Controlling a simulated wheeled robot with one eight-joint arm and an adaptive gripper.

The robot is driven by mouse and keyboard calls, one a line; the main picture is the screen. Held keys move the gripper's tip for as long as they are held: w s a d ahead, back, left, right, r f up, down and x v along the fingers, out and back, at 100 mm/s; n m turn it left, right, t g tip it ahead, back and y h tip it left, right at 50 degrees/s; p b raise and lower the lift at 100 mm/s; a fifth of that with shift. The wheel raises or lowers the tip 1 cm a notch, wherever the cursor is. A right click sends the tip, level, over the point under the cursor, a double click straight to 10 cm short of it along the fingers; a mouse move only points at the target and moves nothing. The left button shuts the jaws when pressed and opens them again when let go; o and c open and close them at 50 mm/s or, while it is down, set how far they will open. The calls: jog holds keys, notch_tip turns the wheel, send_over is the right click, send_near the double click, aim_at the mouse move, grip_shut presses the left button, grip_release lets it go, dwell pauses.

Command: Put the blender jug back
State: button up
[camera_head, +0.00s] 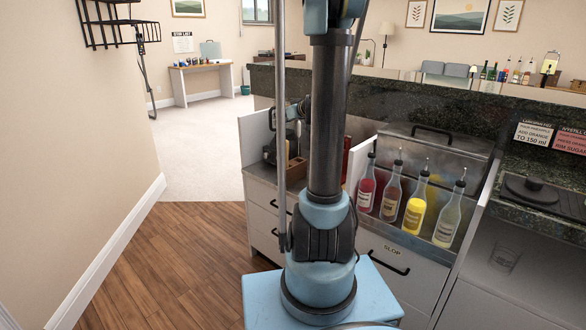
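My arm stands upright in the middle of the view and hides part of the counter behind it. Just left of the arm, a blue-and-black part that looks like my wrist (297,110) shows above the left end of the counter. Dark parts below it may be my gripper, but they are too small and covered to tell its fingers or any hold. I cannot make out the blender jug for sure. A faint clear vessel (504,258) shows in the recess under the right counter. A low black appliance base (535,190) sits on that counter.
Several pour-spout bottles (415,208) stand in the steel well of the bar unit (400,262). A raised dark stone ledge (420,108) runs behind it. A wooden holder (296,170) stands at the left end. Wood floor (165,260) is clear between the wall and the unit.

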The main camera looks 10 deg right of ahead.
jog(key=s+a+f+g, duration=0.2)
jog(key=s, duration=0.5)
jog(key=s+a+f+m+g+h, duration=0.1)
jog(key=s+a, duration=0.2)
jog(key=s, duration=0.5)
jog(key=s+a+f+g, duration=0.2)
jog(key=s, duration=0.5)
jog(key=s+d+f+m+g+h, duration=0.2)
jog(key=s+f, duration=0.2)
jog(key=s, duration=0.7)
jog(key=s+d+f+m+g+h, duration=0.1)
jog(key=s+f, duration=0.4)
jog(key=s, duration=0.7)
jog(key=shift+d+f+m+g+h, duration=0.25)
jog(key=shift+d+m+g+h, duration=0.15)
jog(key=shift+d+g+h, duration=0.4)
